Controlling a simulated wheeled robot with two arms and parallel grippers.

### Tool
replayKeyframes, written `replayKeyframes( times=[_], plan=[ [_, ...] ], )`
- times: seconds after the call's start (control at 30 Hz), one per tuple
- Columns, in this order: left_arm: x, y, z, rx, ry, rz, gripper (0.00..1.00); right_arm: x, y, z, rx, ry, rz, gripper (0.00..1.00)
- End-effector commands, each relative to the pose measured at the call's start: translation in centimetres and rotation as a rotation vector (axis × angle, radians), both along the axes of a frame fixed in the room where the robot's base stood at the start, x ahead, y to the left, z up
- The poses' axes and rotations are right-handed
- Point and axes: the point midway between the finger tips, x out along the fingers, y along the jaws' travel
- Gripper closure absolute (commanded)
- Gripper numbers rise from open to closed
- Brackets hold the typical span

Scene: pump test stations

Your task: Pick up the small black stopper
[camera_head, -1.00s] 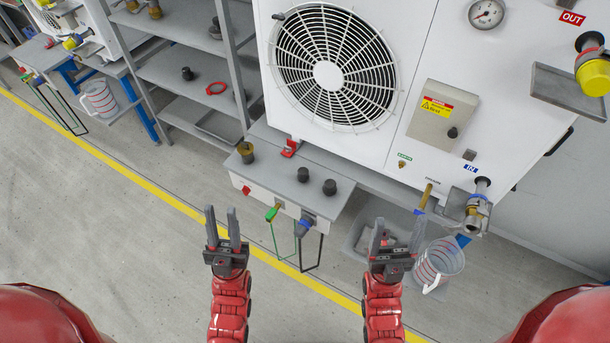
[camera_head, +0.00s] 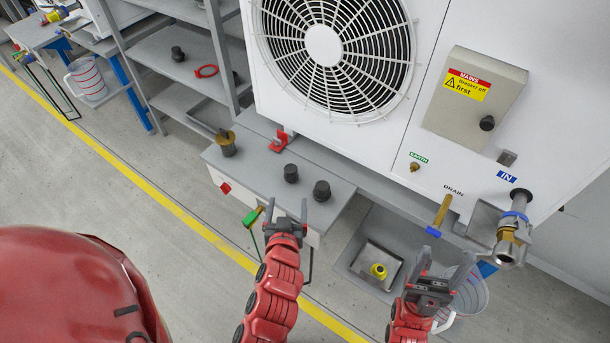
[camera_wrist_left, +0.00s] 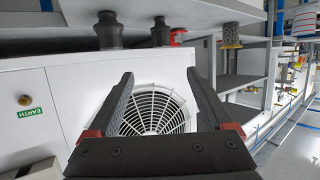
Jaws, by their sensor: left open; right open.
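Two black stoppers stand upright on the grey bench (camera_head: 250,181) below the fan unit. The smaller stopper (camera_head: 291,173) is on the left; the larger stopper (camera_head: 321,190) is on the right. The wrist view, turned over, shows the smaller one (camera_wrist_left: 160,32) and the larger one (camera_wrist_left: 108,30) at the top. My left gripper (camera_head: 287,210) is open and empty, at the bench's front edge in the picture, just below the stoppers and apart from them. My right gripper (camera_head: 445,264) is open and empty near the measuring jug.
A brass-and-black fitting (camera_head: 226,143) and a red clip (camera_head: 283,140) are on the bench. The fan unit (camera_head: 400,150) rises behind. A drain pipe (camera_head: 442,212) and IN valve (camera_head: 512,235) jut out at right. A jug (camera_head: 470,292) stands below. Another black piece (camera_head: 177,54) is on the shelf.

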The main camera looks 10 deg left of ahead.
Motion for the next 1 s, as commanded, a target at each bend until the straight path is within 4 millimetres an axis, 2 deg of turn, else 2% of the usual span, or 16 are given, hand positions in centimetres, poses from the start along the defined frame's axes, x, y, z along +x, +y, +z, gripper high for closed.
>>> replayKeyframes(
  times=[0.17, 0.27, 0.5, 0.63, 1.0],
  plan=[
    [0.7, 0.9, -0.8, -0.005, 0.018, 0.029, 0.15, 0.0, 0.0, -0.2, 0.0, 0.0, 0.0, 0.28],
    [2.3, 1.5, -1.2, -0.003, 0.018, 0.031, 0.15, 0.0, 0.0, 0.0, 0.0, 0.0, 0.0, 0.28],
    [7.4, 2.6, -3.0, -0.001, 0.017, 0.026, 0.15, 0.0, 0.0, 0.9, 0.0, 0.0, 0.0, 0.28],
    [9.5, 2.9, -3.7, -0.003, 0.014, 0.022, 0.15, 0.0, 0.0, 1.1, 0.0, 0.0, 0.0, 0.28],
    [11.6, 3.4, -4.7, -0.004, 0.016, 0.022, 0.15, 0.0, 0.0, 1.5, 0.0, 0.0, 0.0, 0.28]
  ],
)
